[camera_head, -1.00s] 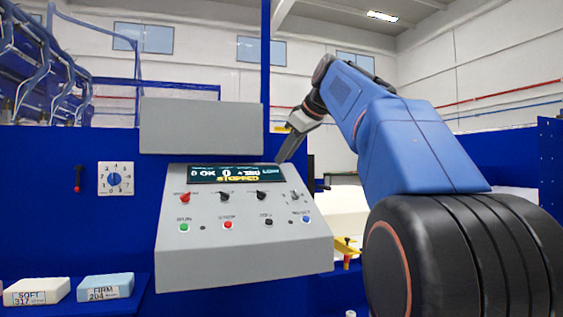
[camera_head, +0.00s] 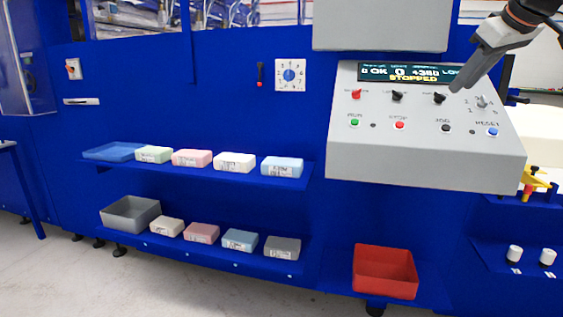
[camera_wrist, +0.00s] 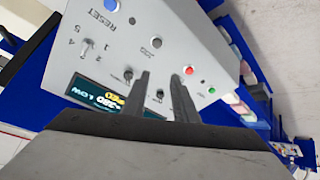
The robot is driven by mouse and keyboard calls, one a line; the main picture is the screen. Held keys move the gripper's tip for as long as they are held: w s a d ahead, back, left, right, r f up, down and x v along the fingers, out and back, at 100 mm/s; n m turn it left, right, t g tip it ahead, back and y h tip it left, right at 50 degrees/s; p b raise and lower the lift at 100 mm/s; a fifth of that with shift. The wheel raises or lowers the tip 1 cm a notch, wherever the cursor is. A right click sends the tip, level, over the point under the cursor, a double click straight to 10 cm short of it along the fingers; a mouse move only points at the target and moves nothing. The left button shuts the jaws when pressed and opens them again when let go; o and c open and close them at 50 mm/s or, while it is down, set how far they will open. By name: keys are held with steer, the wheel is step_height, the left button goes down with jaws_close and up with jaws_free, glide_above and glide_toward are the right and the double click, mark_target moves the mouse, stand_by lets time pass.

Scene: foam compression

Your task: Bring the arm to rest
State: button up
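My gripper (camera_head: 466,77) is at the upper right of the head view, in front of the grey control console (camera_head: 420,170), beside its display and knobs. In the wrist view, my gripper (camera_wrist: 160,76) shows two dark fingers apart with nothing between them. The console panel (camera_wrist: 215,60) lies beyond the fingertips. I cannot tell whether the gripper touches the console. Most of my arm is outside the head view.
The console display (camera_head: 412,73) reads "STOPPED". Two blue shelves (camera_head: 225,170) hold several foam blocks, with a grey bin (camera_head: 130,213) on the lower one. A red bin (camera_head: 385,272) stands below the console. A yellow part (camera_head: 535,182) is at the right. Floor shows at lower left.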

steer(key=s+a+f+m+g, duration=0.1)
steer(key=s+a+f, duration=0.3)
steer(key=s+f, duration=0.4)
steer(key=s+a+f+m+g, duration=0.1)
steer(key=s+a+f, duration=0.4)
steer(key=f, duration=1.7)
steer(key=s+a+f+m+g, duration=0.1)
steer(key=s+a+f, duration=0.4)
steer(key=s+f, duration=0.6)
step_height(320, 180, down, 4)
steer(key=shift+f+m+g, duration=0.15)
steer(key=shift+m+g, duration=0.25)
steer(key=shift+m, duration=0.2)
